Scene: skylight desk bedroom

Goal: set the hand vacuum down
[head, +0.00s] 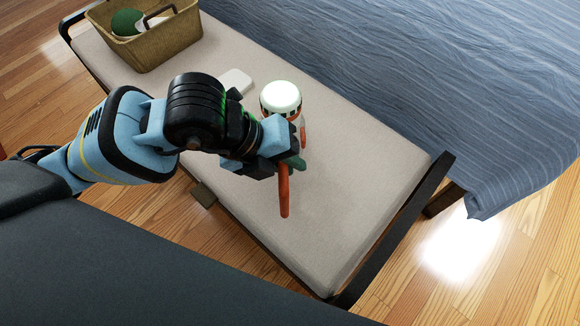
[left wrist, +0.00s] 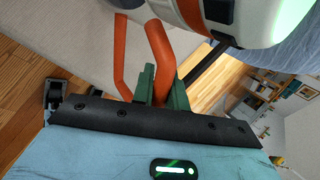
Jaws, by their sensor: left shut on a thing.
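The hand vacuum (head: 281,97) has a white rounded body with an orange handle (head: 284,190). It is over the beige bench cushion (head: 340,210) in the head view. My left gripper (head: 292,163) is shut on the orange handle, with its green fingers around it. In the left wrist view the handle (left wrist: 160,52) sits between the green fingertips (left wrist: 160,85), and the white body (left wrist: 245,20) fills the top right. I cannot tell whether the vacuum touches the cushion. My right gripper is not in view.
A woven basket (head: 150,46) with a green and white item stands at the far left end of the bench. A small white item (head: 236,81) lies behind the gripper. A bed with a blue cover (head: 420,80) borders the bench. The cushion's near right part is clear.

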